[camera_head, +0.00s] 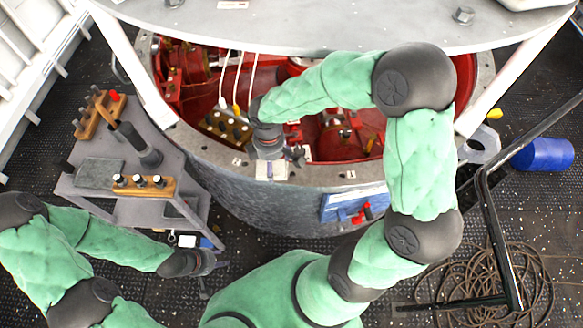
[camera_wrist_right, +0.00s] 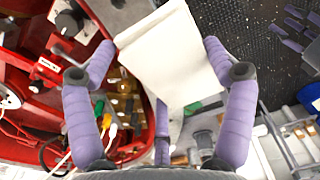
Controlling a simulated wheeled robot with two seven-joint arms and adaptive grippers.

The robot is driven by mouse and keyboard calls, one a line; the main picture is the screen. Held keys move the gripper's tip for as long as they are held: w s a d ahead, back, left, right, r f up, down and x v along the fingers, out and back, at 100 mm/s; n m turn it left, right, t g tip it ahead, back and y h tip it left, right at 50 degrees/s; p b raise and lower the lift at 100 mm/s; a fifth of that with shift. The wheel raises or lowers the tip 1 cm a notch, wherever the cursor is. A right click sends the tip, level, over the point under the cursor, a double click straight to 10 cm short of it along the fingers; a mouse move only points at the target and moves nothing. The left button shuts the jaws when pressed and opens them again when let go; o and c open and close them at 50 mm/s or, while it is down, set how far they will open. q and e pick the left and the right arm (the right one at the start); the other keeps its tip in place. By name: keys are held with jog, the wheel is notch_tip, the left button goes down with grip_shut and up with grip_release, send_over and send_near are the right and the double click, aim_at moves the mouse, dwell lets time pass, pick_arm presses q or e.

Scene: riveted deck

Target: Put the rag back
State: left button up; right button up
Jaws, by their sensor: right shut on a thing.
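The rag is a white, flat-looking cloth (camera_wrist_right: 172,55) between the purple-padded fingers of my right gripper (camera_wrist_right: 163,85) in the right wrist view. In the head view my right gripper (camera_head: 276,158) is over the near rim of the round red-lined housing (camera_head: 340,180), and a pale patch of the rag (camera_head: 272,172) shows just below it. The gripper is shut on the rag. My left gripper (camera_head: 206,285) is low at the left, beside the foot of the grey cart, apart from the rag; its fingers are too unclear to read.
The grey cart (camera_head: 130,212) at left carries a grey pad (camera_head: 100,172), wooden blocks with pegs and a dark cylinder (camera_head: 138,148). A blue tray (camera_head: 345,207) hangs on the housing's outside. A blue barrel (camera_head: 543,155), black rail and coiled hose (camera_head: 450,290) are at right.

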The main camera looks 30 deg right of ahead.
jog(key=b, duration=0.2)
send_over(291, 172)
notch_tip(291, 172, down, 7)
jog(key=shift+r, duration=0.1)
jog(key=shift+f+b, duration=0.3)
jog(key=shift+f, duration=1.25)
jog(key=shift+f, duration=0.1)
jog(key=o, duration=1.1)
jog(key=shift+c, duration=0.2)
jog(key=shift+r, duration=0.2)
notch_tip(291, 172, up, 7)
jog(key=p, duration=0.2)
jog(key=shift+r, duration=0.2)
